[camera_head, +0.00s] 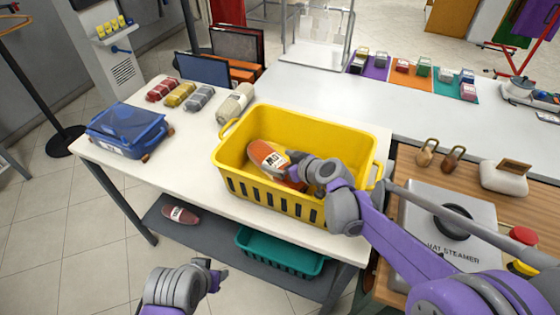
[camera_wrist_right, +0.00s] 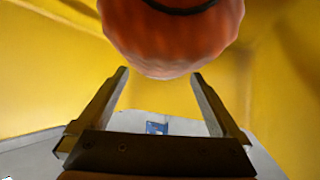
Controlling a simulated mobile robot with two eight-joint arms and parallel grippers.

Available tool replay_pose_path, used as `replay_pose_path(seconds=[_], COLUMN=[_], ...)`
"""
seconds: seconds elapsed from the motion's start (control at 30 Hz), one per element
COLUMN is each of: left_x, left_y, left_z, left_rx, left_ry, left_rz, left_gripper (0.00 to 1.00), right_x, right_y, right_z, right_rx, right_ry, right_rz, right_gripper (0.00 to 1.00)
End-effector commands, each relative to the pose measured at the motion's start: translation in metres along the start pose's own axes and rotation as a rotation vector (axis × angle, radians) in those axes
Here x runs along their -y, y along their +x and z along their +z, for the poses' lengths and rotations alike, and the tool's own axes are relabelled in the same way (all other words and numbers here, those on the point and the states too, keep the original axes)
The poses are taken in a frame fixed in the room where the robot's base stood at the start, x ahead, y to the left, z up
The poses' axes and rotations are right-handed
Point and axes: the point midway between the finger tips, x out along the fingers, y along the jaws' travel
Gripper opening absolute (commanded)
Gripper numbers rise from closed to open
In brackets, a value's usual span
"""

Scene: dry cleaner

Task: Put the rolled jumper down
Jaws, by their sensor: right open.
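The rolled jumper (camera_head: 268,156) is orange-red with a white label and a dark band. It lies inside the yellow basket (camera_head: 255,192) on the white table, toward the basket's left part. My right gripper (camera_head: 294,168) is inside the basket at the jumper's right end, partly hidden by its own wrist. In the right wrist view the jumper's rounded end (camera_wrist_right: 175,38) is just beyond the two parted fingers (camera_wrist_right: 160,76), with nothing clamped between them. My left gripper (camera_head: 217,275) is low in front of the table, away from the basket; its finger gap is unclear.
A blue lidded case (camera_head: 125,128) and several rolled garments (camera_head: 200,97) are left of the basket. A hat steamer (camera_head: 440,225) stands at right. The shelf below holds a dark red roll (camera_head: 180,214) and a teal basket (camera_head: 280,255). The white tabletop behind is largely clear.

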Motion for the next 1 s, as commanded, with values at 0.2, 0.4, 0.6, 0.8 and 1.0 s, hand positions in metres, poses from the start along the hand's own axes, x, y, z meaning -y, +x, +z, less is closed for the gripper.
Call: replay_pose_path(seconds=[0.2, 0.4, 0.6, 0.8, 1.0], left_x=[0.0, 0.0, 0.0, 0.0, 0.0], left_y=[-0.005, -0.006, -0.007, -0.006, -0.01], left_z=[-0.004, -0.005, -0.005, -0.005, -0.008], left_rx=[-0.003, -0.003, -0.003, -0.003, -0.005], left_ry=[0.0, 0.0, 0.0, 0.0, 0.0], left_rz=[0.0, 0.0, 0.0, 0.0, 0.0], left_gripper=[0.5, 0.5, 0.5, 0.5, 0.5], right_x=[0.0, -0.001, 0.0, 0.0, -0.005], right_y=[-0.034, -0.066, -0.079, -0.079, -0.081], right_z=[-0.006, -0.007, -0.007, -0.007, -0.013], right_rx=[0.001, 0.001, 0.0, 0.0, -0.011], right_ry=[0.0, 0.0, 0.0, -0.001, 0.021], right_rz=[0.002, 0.001, 0.0, 0.0, 0.023], right_gripper=[1.0, 1.0, 1.0, 1.0, 1.0])
